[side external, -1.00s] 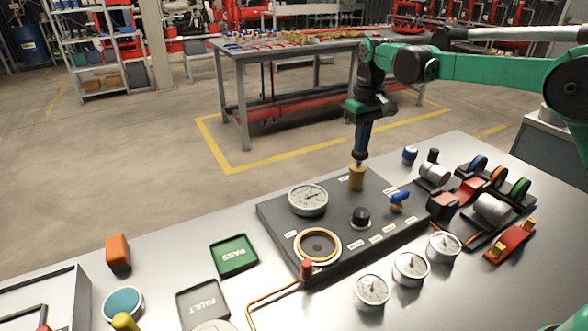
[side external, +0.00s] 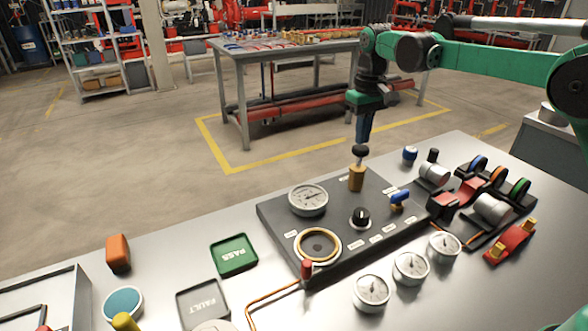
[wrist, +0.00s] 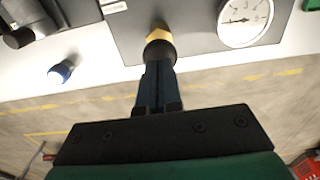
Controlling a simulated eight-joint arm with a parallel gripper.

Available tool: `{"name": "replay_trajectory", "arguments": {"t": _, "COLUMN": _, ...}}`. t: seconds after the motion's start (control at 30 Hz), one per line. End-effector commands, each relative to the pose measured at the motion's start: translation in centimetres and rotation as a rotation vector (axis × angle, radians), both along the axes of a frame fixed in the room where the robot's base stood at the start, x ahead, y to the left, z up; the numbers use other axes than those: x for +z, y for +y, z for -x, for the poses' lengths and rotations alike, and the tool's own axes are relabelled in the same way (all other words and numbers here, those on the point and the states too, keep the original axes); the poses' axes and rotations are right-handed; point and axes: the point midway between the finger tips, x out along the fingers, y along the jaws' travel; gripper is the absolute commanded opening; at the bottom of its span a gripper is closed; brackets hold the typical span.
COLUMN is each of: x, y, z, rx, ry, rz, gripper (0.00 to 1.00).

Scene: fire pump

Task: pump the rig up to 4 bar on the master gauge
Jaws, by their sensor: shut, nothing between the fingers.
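The hand pump (side external: 357,179) is a brass cylinder on the black rig panel (side external: 279,207). Its black knob (side external: 360,151) stands raised on a thin rod above the brass body. My gripper (side external: 363,140) is shut and empty, pointing down right above the knob; I cannot tell whether the tips touch it. In the wrist view the shut fingers (wrist: 157,68) overlap the knob (wrist: 160,50), with brass (wrist: 159,35) behind it. A large white dial gauge (side external: 308,200) sits on the panel left of the pump, also in the wrist view (wrist: 245,20); its reading is too small to tell.
A blue-handled valve (side external: 400,197) and a black dial knob (side external: 360,217) are on the panel, near a brass-ringed round port (side external: 317,245). Several loose gauges (side external: 371,290) lie in front. Valve parts (side external: 492,208) crowd the right. The bench behind the pump is clear.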

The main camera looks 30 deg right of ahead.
Motion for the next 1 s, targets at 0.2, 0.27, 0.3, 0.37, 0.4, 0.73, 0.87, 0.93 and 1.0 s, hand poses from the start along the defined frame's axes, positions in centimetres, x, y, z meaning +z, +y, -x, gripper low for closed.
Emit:
{"name": "replay_trajectory", "arguments": {"t": 0.2, "x": -0.9, "y": 0.0, "z": 0.0, "rx": 0.000, "ry": 0.000, "rz": 0.000, "gripper": 0.00}}
{"name": "replay_trajectory", "arguments": {"t": 0.27, "x": -1.1, "y": 0.0, "z": 0.0, "rx": 0.000, "ry": 0.000, "rz": 0.000, "gripper": 0.00}}
{"name": "replay_trajectory", "arguments": {"t": 0.3, "x": -1.3, "y": 0.0, "z": 0.0, "rx": 0.000, "ry": 0.000, "rz": 0.000, "gripper": 0.00}}
{"name": "replay_trajectory", "arguments": {"t": 0.37, "x": -1.6, "y": 0.0, "z": 0.0, "rx": 0.000, "ry": 0.000, "rz": 0.000, "gripper": 0.00}}
{"name": "replay_trajectory", "arguments": {"t": 0.4, "x": -1.7, "y": 0.0, "z": 0.0, "rx": 0.000, "ry": 0.000, "rz": 0.000, "gripper": 0.00}}
{"name": "replay_trajectory", "arguments": {"t": 0.73, "x": -3.1, "y": 0.0, "z": 0.0, "rx": 0.000, "ry": 0.001, "rz": 0.000, "gripper": 0.00}}
{"name": "replay_trajectory", "arguments": {"t": 0.87, "x": -3.1, "y": 0.0, "z": 0.0, "rx": 0.000, "ry": 0.001, "rz": 0.000, "gripper": 0.00}}
{"name": "replay_trajectory", "arguments": {"t": 0.93, "x": -3.1, "y": 0.0, "z": 0.0, "rx": 0.000, "ry": 0.001, "rz": 0.000, "gripper": 0.00}}
{"name": "replay_trajectory", "arguments": {"t": 1.0, "x": -2.8, "y": 0.0, "z": 0.0, "rx": 0.000, "ry": 0.001, "rz": 0.000, "gripper": 0.00}}
